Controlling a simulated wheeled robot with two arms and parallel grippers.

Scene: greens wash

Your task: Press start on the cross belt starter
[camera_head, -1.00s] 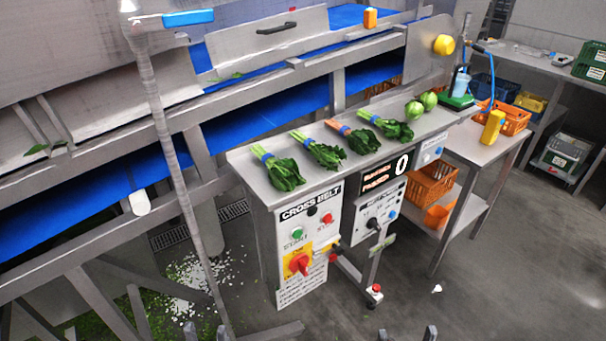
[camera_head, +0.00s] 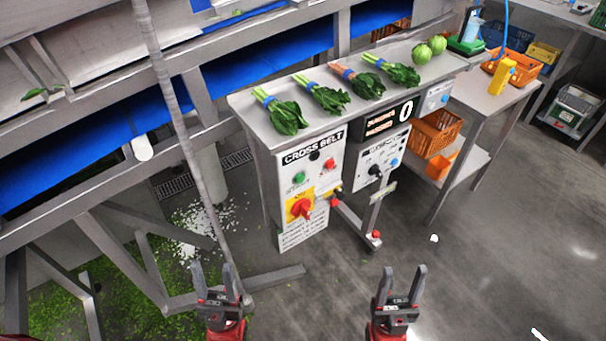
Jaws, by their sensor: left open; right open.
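The cross belt starter (camera_head: 291,221) is a pale box with a "CROSS BELT" label under the front left of the steel bench. It carries a green button (camera_head: 299,177) at left, a red button (camera_head: 329,164) at right, a black knob above them, and a red rotary switch (camera_head: 301,208) on a yellow plate below. My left gripper (camera_head: 216,281) is open and empty, low in front and left of the starter. My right gripper (camera_head: 403,284) is open and empty, low and to its right. Both are apart from the starter.
Several bunches of greens (camera_head: 327,98) lie on the steel bench (camera_head: 245,110). A counter display (camera_head: 388,117) and a second control box (camera_head: 378,165) sit right of the starter. A jointed bracket with a red knob (camera_head: 376,235) juts out low in front.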

